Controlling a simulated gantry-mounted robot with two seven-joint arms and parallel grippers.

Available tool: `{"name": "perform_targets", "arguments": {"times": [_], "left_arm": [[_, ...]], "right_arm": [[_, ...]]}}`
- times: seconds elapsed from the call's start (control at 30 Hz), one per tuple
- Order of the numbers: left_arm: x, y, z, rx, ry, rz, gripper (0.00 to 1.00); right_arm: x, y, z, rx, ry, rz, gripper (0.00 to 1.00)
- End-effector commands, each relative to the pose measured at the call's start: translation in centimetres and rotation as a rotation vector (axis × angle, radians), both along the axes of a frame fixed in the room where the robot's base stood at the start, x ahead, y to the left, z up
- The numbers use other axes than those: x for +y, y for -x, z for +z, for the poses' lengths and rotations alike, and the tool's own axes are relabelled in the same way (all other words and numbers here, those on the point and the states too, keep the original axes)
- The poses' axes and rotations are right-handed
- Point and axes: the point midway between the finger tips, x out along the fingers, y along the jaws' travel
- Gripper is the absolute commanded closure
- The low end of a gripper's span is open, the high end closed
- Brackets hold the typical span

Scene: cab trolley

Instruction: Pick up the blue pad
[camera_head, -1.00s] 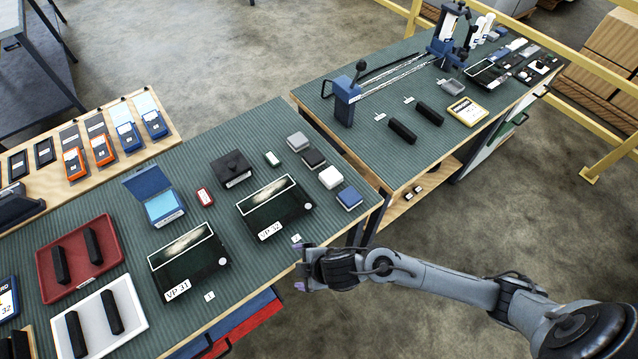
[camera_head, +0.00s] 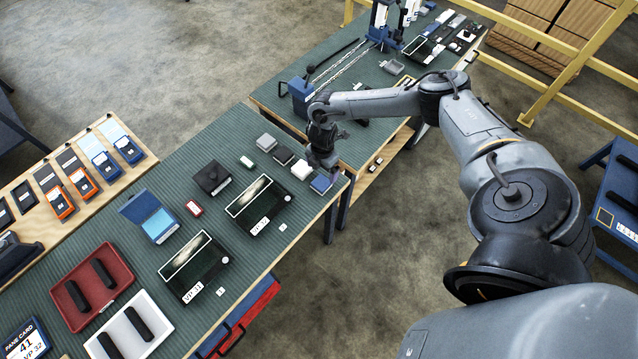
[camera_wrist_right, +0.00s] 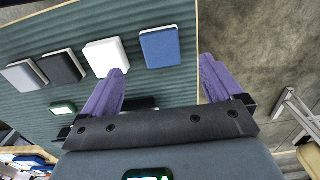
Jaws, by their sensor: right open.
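The blue pad (camera_head: 320,185) lies flat on the green ribbed tabletop, near the right edge of the near table. In the right wrist view the blue pad (camera_wrist_right: 161,47) is fully visible ahead of the fingertips, roughly centred between them. My right gripper (camera_head: 327,168) is above the end of the pad row, over or close to the blue pad, and touches nothing that I can see. Its two purple fingers (camera_wrist_right: 163,68) are spread apart with nothing between them. My left gripper is not in view.
A white pad (camera_head: 301,169), a dark pad (camera_head: 283,156) and a grey pad (camera_head: 265,142) lie in a row beside the blue pad. A black tray (camera_head: 259,204) is to the left. The far table (camera_head: 366,80) stands close behind. Bare floor lies right of the edge.

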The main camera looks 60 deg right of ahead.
Motion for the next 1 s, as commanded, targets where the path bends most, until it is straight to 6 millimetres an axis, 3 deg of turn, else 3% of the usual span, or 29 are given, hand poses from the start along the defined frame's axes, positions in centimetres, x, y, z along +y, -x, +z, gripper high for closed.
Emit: {"name": "perform_targets", "arguments": {"times": [0.1, 0.43, 0.73, 1.0], "left_arm": [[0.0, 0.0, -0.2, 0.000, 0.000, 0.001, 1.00], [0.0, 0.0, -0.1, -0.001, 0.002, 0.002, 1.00], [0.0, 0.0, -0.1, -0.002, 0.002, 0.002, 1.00], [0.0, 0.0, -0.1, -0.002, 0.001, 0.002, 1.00]], "right_arm": [[0.2, 0.0, -1.8, 0.002, -0.001, 0.001, 0.06], [0.3, 0.0, -3.8, 0.000, -0.002, 0.003, 0.06], [0.6, 0.1, -7.6, 0.000, -0.002, 0.003, 0.06], [0.5, 0.0, -8.3, -0.002, -0.002, 0.003, 0.06]]}}
